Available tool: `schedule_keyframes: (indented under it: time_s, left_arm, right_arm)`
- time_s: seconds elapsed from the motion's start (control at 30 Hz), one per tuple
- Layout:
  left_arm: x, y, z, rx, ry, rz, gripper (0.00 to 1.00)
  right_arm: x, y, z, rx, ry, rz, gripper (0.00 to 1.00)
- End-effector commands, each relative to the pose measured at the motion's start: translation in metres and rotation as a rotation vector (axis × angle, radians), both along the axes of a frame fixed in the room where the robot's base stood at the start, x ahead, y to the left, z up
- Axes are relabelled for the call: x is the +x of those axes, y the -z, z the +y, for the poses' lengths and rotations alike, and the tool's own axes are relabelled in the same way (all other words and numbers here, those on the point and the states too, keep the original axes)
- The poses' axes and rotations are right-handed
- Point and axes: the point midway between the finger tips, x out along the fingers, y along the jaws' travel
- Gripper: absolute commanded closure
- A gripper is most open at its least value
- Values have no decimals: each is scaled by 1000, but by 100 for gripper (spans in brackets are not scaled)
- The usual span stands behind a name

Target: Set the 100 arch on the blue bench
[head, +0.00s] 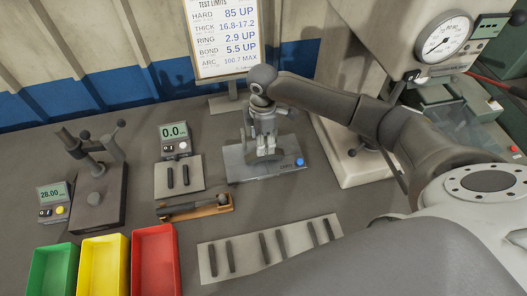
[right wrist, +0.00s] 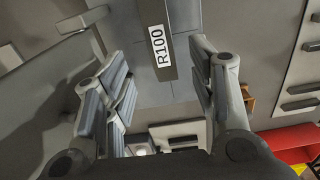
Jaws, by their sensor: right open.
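A dark grey piece with a white R100 label (right wrist: 158,45) lies between the two fingers of my right gripper (right wrist: 163,75) in the right wrist view. Its upper end runs out of that view. My right gripper (head: 266,150) points down over a blue-grey plate (head: 240,172) with a blue knob (head: 300,162) in the head view. The gripper is open, with gaps visible between its fingers and the labelled piece. In the head view the arm and gripper hide most of that piece. My left gripper is not in view.
Green (head: 54,270), yellow (head: 103,265) and red (head: 155,260) bins stand front left. A pale mat (head: 245,245) holds several dark bars. A small scale (head: 178,175), a wooden tray (head: 215,208) and a lever stand (head: 100,200) lie left. A limits sign (head: 222,40) stands behind.

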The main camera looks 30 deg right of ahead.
Motion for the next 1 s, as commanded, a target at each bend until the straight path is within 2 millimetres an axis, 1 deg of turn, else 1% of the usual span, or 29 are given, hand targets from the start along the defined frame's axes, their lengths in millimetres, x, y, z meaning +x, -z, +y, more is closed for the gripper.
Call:
schedule_keyframes:
  time_s: [0.1, 0.2, 0.27, 0.4, 0.53, 0.63, 0.83, 0.87, 1.0]
  left_arm:
    - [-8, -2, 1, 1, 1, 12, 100]
    - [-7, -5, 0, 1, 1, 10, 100]
    - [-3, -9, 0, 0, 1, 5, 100]
    - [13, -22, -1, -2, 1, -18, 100]
    - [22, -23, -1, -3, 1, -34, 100]
    - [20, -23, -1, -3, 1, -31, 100]
    - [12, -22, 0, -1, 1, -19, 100]
    - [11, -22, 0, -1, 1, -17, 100]
    - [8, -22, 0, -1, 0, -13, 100]
  right_arm:
    - [0, 11, 0, 1, 0, 0, 48]
    - [-1, 17, 0, 1, 0, 0, 48]
    - [-3, 23, -1, 0, -1, 2, 48]
    - [-8, 43, -5, -1, 1, 3, 48]
    - [-6, 60, -4, 0, -1, 0, 48]
    - [-6, 65, -4, 0, -1, -2, 48]
    - [-6, 67, -4, 0, -1, -2, 48]
    - [-6, 67, -4, 0, -1, -2, 50]
    - [-6, 66, -4, 0, -1, -2, 68]
